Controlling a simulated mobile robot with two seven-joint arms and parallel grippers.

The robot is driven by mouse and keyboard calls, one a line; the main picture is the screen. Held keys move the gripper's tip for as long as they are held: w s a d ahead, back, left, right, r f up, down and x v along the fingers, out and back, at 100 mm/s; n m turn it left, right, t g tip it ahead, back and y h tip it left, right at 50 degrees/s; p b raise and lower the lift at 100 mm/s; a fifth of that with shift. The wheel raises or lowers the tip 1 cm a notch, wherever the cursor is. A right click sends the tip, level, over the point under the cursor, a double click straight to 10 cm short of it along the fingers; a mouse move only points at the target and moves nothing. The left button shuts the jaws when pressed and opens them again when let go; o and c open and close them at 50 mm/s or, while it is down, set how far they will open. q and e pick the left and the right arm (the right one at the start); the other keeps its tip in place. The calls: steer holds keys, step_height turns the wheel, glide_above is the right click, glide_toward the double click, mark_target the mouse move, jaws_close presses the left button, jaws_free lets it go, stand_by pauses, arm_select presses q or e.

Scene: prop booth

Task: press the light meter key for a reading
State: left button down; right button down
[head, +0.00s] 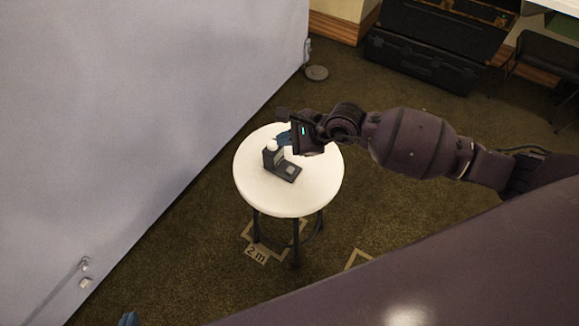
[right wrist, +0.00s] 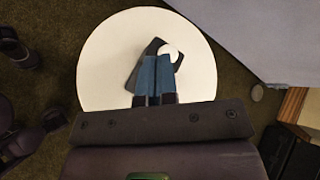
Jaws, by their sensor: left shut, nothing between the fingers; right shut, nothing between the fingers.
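The light meter (head: 270,160) is a small dark device with a white dome, on a white round table (head: 307,205). A light grey square on its low base (head: 290,170) looks like the key. My right gripper (head: 283,139) is beside the meter's upright part, on the far side in the head view. In the right wrist view its blue fingers (right wrist: 155,72) are together and empty, overlapping the dark meter (right wrist: 134,78) and close to the white dome (right wrist: 168,51). I cannot tell whether they touch it; the key is hidden there. The tip of my left gripper (head: 129,319) shows at the bottom left edge, shut.
A large pale grey wall panel (head: 150,110) stands left of the table. Black cases (head: 425,55) lie at the back right, and a round grey base (head: 317,73) stands on the floor behind. The tabletop around the meter is clear.

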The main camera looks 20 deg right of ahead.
mark_target(291, 171)
arm_select(q)
steer(key=shift+s, duration=0.2)
arm_select(e)
steer(key=shift+s+d+f+n+h, duration=0.15)
steer(key=shift+d+f+n+h, duration=0.4)
steer(key=shift+n, duration=0.45)
arm_select(q)
steer(key=shift+s+f, duration=0.1)
